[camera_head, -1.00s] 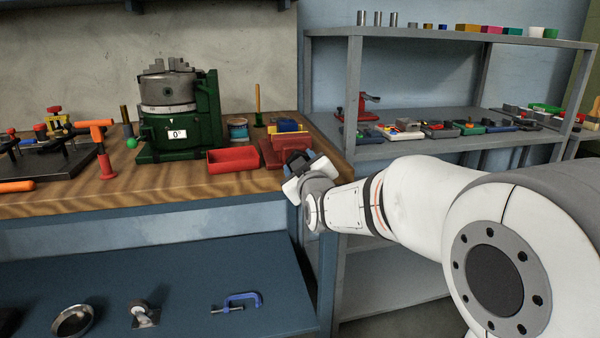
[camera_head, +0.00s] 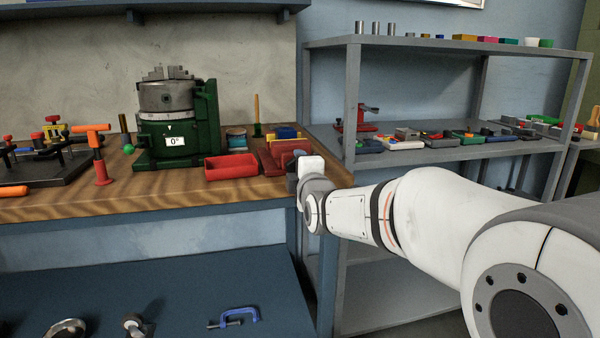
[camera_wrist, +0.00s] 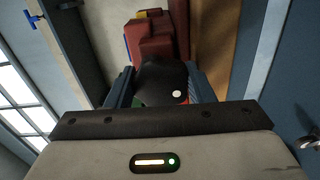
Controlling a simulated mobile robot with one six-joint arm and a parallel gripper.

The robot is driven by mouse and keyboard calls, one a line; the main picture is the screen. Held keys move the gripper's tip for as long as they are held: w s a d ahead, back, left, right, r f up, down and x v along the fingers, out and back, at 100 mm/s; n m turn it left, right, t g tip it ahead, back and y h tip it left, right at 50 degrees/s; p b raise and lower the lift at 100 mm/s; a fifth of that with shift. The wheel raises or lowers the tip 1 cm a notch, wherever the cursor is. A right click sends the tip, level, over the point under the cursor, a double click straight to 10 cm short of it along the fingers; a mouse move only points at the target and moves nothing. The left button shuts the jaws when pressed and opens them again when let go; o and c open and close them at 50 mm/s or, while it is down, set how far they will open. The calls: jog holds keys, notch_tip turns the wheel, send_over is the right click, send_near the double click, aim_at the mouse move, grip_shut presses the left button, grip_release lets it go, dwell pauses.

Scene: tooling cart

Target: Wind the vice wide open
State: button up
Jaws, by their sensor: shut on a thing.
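The red vice (camera_head: 278,153) sits near the right end of the wooden bench, with a blue and yellow piece (camera_head: 286,134) at its far side. It also shows in the wrist view (camera_wrist: 152,42), ahead of my gripper. My gripper (camera_head: 293,172) is at the vice's near end, by the bench's front edge. In the wrist view my fingers (camera_wrist: 162,88) are shut on a dark rounded part with a white dot (camera_wrist: 163,80), which looks like the vice's handle. The fingers and this part hide the vice's near end. The jaw gap cannot be made out.
A red tray (camera_head: 231,167) stands just left of the vice, with a green rotary table (camera_head: 178,125) behind it. A grey shelf rack (camera_head: 430,155) stands close on the right. A blue lower shelf (camera_head: 150,285) holds a blue clamp (camera_head: 238,316).

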jog(key=n, duration=0.5)
jog(key=shift+r+n, duration=0.25)
jog(key=shift+n, duration=0.05)
jog(key=n, duration=0.5)
jog(key=shift+r, duration=0.1)
jog(key=shift+n, duration=0.3)
jog(key=o, duration=1)
jog(key=shift+w+a, duration=0.1)
jog(key=shift+f, duration=0.2)
jog(key=p+v, duration=0.1)
jog(key=v, duration=0.6)
jog(key=shift+s+p, duration=0.35)
jog(key=shift+s, duration=0.05)
